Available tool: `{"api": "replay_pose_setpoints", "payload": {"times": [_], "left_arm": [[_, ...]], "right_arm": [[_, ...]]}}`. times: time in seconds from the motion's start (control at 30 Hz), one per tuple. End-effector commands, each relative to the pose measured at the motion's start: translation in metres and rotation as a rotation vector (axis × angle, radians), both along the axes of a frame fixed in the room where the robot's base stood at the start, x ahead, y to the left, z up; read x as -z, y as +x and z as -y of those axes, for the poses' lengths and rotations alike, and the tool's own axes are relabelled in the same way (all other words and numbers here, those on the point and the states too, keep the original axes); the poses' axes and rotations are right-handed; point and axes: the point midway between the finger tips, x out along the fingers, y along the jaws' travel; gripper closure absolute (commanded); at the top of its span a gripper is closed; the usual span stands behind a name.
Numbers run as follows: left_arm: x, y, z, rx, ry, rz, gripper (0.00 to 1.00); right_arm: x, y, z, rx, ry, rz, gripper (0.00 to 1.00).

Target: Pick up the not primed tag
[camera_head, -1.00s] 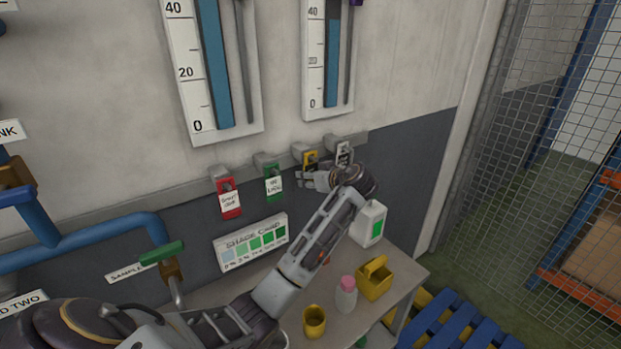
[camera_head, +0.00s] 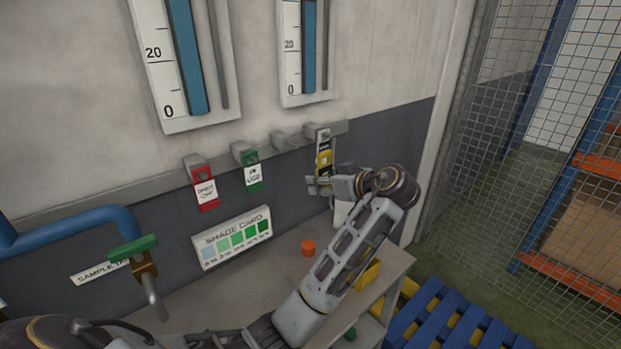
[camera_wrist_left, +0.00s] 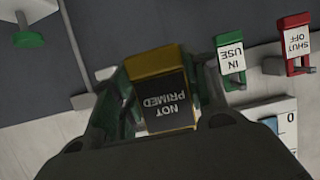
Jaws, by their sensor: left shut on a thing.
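The not primed tag has a yellow body (camera_head: 325,160) and a black label reading NOT PRIMED, which shows upside down in the left wrist view (camera_wrist_left: 162,100). My left gripper (camera_head: 320,185) is shut on it, with one finger on each side in the wrist view (camera_wrist_left: 155,100). The tag is off its hook, and the third hook (camera_head: 287,140) is bare. My right gripper is not in view.
A red SHUT OFF tag (camera_head: 206,190) and a green IN USE tag (camera_head: 252,174) hang on the rail to the left. Below stand a shade card (camera_head: 235,238) and a bench with an orange cap (camera_head: 308,248). Wire mesh (camera_head: 520,110) is at right.

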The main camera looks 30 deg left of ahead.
Motion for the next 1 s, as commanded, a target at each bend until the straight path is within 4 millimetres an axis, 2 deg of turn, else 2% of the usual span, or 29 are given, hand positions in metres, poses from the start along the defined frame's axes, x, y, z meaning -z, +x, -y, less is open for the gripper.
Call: {"api": "replay_pose_setpoints", "payload": {"times": [0.1,0.3,1.0], "left_arm": [[0.001,-0.006,0.015,0.001,-0.002,0.001,0.71],[0.0,-0.012,0.029,0.001,0.0,0.002,0.71],[-0.001,-0.013,0.032,0.0,0.001,0.001,0.71]], "right_arm": [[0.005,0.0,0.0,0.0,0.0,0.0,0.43],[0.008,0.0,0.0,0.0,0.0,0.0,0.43],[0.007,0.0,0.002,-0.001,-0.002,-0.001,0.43]]}}
